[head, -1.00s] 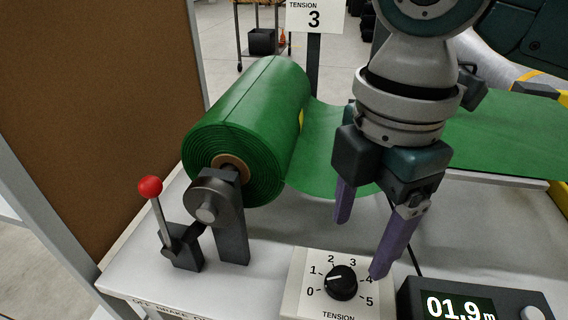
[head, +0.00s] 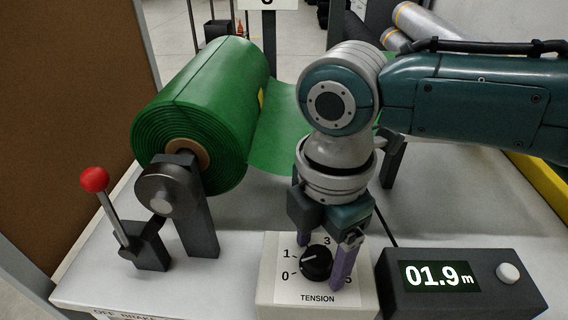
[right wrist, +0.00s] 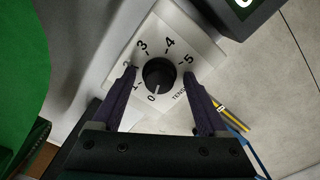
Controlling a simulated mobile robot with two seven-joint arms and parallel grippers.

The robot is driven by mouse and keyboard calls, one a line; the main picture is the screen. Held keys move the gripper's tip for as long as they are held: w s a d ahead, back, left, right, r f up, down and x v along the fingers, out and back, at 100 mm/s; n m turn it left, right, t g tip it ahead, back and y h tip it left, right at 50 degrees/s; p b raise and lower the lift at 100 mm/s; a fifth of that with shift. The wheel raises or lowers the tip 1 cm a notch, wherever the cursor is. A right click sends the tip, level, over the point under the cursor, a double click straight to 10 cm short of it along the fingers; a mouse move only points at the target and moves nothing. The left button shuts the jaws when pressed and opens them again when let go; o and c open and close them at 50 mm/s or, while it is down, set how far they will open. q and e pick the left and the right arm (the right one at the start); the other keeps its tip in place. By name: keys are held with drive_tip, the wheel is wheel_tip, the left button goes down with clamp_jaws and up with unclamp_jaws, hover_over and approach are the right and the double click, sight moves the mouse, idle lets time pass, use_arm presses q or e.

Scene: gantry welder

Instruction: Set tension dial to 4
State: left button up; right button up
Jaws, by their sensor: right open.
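The tension dial is a black round knob (head: 316,262) with a white pointer line, on a white panel (head: 270,290) marked 0 to 5. Its pointer is at the low end, near 0 to 1; I cannot tell exactly where. The knob also shows in the right wrist view (right wrist: 159,73), where its line points down near the 0. My right gripper (head: 322,263) is open, with one purple finger on each side of the knob. In the right wrist view the fingertips (right wrist: 160,76) look apart from the knob. My left gripper is not in view.
A display box reading 01.9 m (head: 440,276) stands close to the right of the dial panel. A red-knobbed lever (head: 94,180) and a roll of green sheet (head: 205,105) on a dark bracket (head: 196,205) are to the left. A sign (head: 267,4) is cut off at the top.

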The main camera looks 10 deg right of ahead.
clamp_jaws()
idle(0.5)
drive_tip(key=shift+r, duration=0.1)
